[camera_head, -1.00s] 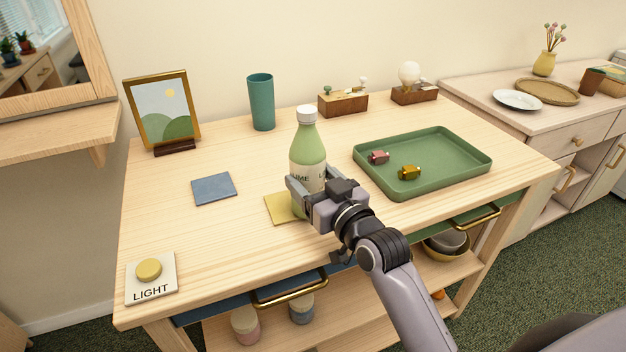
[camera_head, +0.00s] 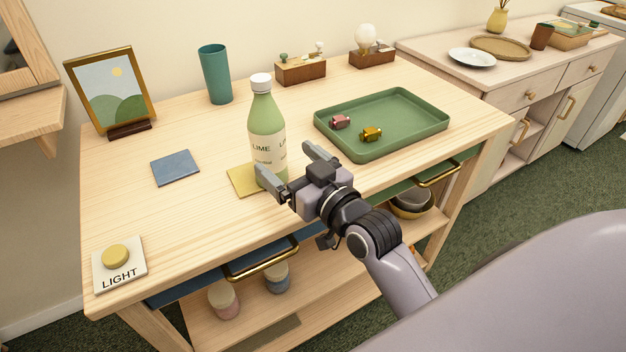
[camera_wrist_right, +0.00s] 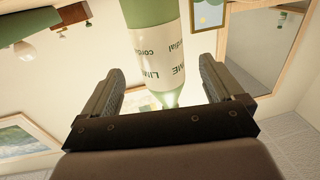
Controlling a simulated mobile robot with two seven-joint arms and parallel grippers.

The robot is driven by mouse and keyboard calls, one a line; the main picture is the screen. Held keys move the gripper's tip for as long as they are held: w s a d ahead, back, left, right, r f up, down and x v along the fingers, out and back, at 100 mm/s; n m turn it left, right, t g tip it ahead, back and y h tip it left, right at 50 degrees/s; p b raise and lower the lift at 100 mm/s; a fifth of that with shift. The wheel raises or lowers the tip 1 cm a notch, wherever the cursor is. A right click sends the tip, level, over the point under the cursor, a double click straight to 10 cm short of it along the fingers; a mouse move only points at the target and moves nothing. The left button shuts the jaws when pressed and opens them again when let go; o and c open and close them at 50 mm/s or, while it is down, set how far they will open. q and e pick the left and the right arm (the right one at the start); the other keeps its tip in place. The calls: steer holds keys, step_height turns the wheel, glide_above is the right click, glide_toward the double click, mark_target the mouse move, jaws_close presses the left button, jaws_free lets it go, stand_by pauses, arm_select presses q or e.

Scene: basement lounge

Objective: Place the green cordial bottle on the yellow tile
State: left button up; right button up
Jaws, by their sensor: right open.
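The green lime cordial bottle (camera_head: 265,128), with a white cap and pale label, stands upright at the yellow tile (camera_head: 240,180). Its base covers the tile's right part; the gripper hides the lower right, so I cannot tell whether the whole base is on the tile. My right gripper (camera_head: 286,163) is open just in front of the bottle, to its lower right, with one fingertip overlapping the bottle's lower edge in the picture. In the right wrist view the bottle (camera_wrist_right: 158,45) appears upside down, ahead of and between the spread fingers (camera_wrist_right: 168,90). My left gripper is out of view.
A green tray (camera_head: 400,140) with two small toy-like pieces lies right of the bottle. A blue tile (camera_head: 175,168), picture frame (camera_head: 112,95), teal cup (camera_head: 215,75) and light button (camera_head: 117,257) stand left. Wooden boxes sit behind. Bare tabletop lies between them.

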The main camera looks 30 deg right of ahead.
steer(key=s+d, duration=0.1)
steer(key=s, duration=0.5)
steer(key=shift+s+d, duration=0.15)
steer(key=shift+s, duration=0.2)
